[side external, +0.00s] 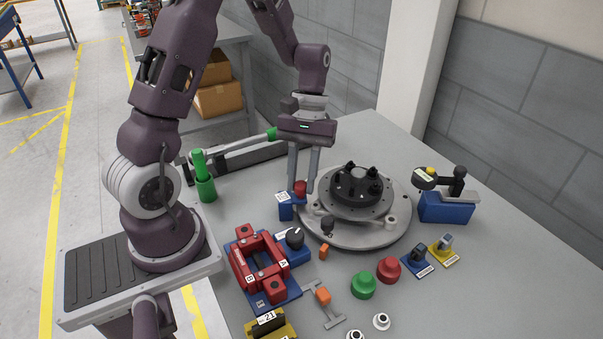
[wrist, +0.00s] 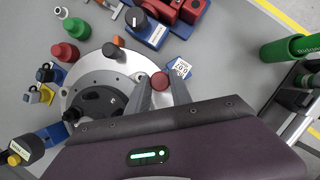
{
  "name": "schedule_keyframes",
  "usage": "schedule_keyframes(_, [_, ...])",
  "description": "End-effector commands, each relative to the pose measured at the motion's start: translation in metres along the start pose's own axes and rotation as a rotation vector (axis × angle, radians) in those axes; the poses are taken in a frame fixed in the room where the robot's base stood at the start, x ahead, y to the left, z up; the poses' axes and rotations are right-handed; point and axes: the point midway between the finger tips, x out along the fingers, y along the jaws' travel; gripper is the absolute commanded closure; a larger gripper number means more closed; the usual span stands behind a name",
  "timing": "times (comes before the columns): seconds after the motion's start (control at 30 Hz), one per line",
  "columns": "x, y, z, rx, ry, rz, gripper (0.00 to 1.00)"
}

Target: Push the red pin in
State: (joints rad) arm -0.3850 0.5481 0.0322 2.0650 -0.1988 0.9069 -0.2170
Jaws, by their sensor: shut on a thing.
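The red pin (side external: 301,188) is a short red cylinder at a small blue block (side external: 286,211) with a white label, beside the round grey plate. In the wrist view the red pin (wrist: 159,82) shows its round top between my fingertips, and the blue block (wrist: 179,67) with its label lies just beyond. My gripper (side external: 302,190) points straight down with its fingers on either side of the pin, shut on it. In the wrist view my gripper (wrist: 163,88) has a finger on each side of the red top. How deep the pin sits in the block is hidden.
The round grey plate (side external: 385,235) with a black hub (side external: 356,187) stands close to the right. A red clamp fixture (side external: 258,262), a black knob (side external: 294,238) and red (side external: 388,269) and green (side external: 362,285) buttons are in front. A green cylinder (side external: 204,178) stands to the left.

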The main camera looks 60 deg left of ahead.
Motion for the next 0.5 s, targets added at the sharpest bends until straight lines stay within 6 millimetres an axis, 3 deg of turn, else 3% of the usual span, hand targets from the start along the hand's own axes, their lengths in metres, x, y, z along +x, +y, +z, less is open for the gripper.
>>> schedule_keyframes(0.07, [0.0009, 0.0, -0.0003, 0.001, 0.0, -0.001, 1.0])
schedule_keyframes(0.1, [0.0009, 0.0, -0.0003, 0.001, 0.0, -0.001, 0.7])
schedule_keyframes(0.2, [0.0008, 0.0, -0.0002, 0.001, 0.0, -0.001, 0.52])
schedule_keyframes(0.5, [-0.0012, 0.0, -0.0004, 0.0, 0.001, -0.001, 0.52])
